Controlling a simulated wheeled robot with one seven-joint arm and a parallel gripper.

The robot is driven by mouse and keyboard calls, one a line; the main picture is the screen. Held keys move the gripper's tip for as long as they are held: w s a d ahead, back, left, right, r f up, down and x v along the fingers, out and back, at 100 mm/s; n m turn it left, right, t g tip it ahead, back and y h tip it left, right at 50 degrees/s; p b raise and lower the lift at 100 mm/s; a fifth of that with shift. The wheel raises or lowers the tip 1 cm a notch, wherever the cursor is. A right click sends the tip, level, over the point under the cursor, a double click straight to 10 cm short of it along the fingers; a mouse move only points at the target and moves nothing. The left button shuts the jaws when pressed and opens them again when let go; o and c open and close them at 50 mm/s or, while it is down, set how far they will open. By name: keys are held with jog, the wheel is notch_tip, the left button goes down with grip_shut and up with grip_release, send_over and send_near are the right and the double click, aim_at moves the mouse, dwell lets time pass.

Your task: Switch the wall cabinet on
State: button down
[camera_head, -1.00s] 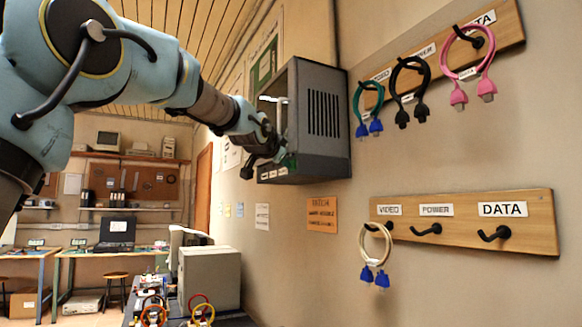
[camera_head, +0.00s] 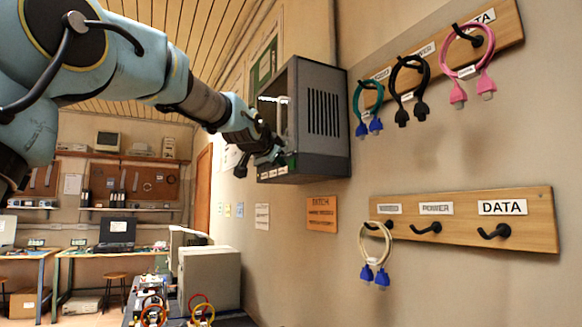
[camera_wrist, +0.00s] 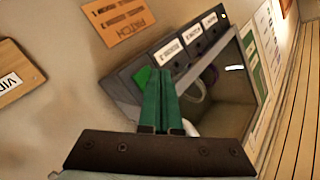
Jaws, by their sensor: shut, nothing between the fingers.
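The wall cabinet (camera_head: 328,122) is a grey box with side vents, mounted on the wall, its front facing left. In the wrist view, the cabinet's lower front strip (camera_wrist: 180,47) carries several white labels and a green square (camera_wrist: 143,77), which looks like a button. The open interior shows cables inside. My gripper (camera_wrist: 161,72) has two green fingers, shut together and empty. Their tips appear close beside the green square; I cannot tell whether they touch it. In the head view, my gripper (camera_head: 272,157) is at the cabinet's lower front, and its dark body hides part of the strip.
An orange sign (camera_head: 321,214) is on the wall below the cabinet. Wooden hook boards hang to the right, the lower board (camera_head: 540,220) holding a cream cable (camera_head: 375,245). A grey box (camera_head: 209,278) stands on the table below.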

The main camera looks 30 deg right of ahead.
jog(key=a+b, duration=0.1)
jog(key=b, duration=0.1)
jog(key=a+b, duration=0.4)
jog(key=shift+w+a, duration=0.25)
jog(key=shift+w, duration=0.05)
dwell(0.4)
